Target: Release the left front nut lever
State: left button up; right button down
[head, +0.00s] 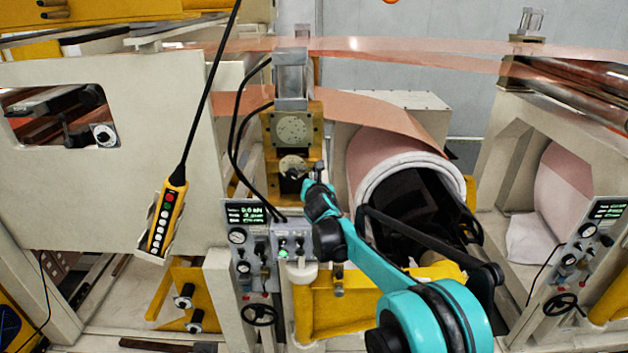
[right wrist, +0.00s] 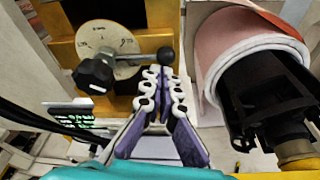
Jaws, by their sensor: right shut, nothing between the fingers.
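The nut lever (right wrist: 138,62) is a metal bar with a black hub (right wrist: 96,75) at the left and a black ball knob (right wrist: 166,55) at the right. It lies nearly level across a round marked dial (right wrist: 106,45) on a yellow plate. My right gripper (right wrist: 160,78) is shut and empty, its fingertips just below the ball knob in the right wrist view. I cannot tell whether they touch it. In the head view my right gripper (head: 308,186) is at the lower dial (head: 292,165), and the lever there is small and partly hidden. My left gripper is not in view.
The copper foil roll (head: 398,160) with its black core stands right of the dial. A control box (head: 288,243) with green light sits below the gripper. A yellow pendant (head: 167,217) hangs at left on a black cable. Black hoses (head: 236,150) run beside the plate.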

jog(key=shift+r+n, duration=0.3)
jog(key=shift+n, duration=0.1)
jog(key=r+n+h, duration=0.1)
jog(key=r+n, duration=0.1)
jog(key=a+r+n+h, duration=0.1)
jog(key=r+n, duration=0.1)
jog(key=n, duration=0.1)
jog(key=shift+r+n+h+b, duration=0.15)
jog(key=shift+n+h+b, duration=0.15)
jog(key=shift+b, duration=0.1)
jog(key=shift+a+r, duration=0.15)
jog(key=shift+r, duration=0.05)
jog(key=a+r, duration=0.2)
jog(key=a, duration=0.1)
jog(key=shift+s+a+r, duration=0.1)
jog(key=shift+a+r, duration=0.1)
jog(key=shift+r, duration=0.1)
jog(key=shift+f, duration=0.2)
dwell(1.0)
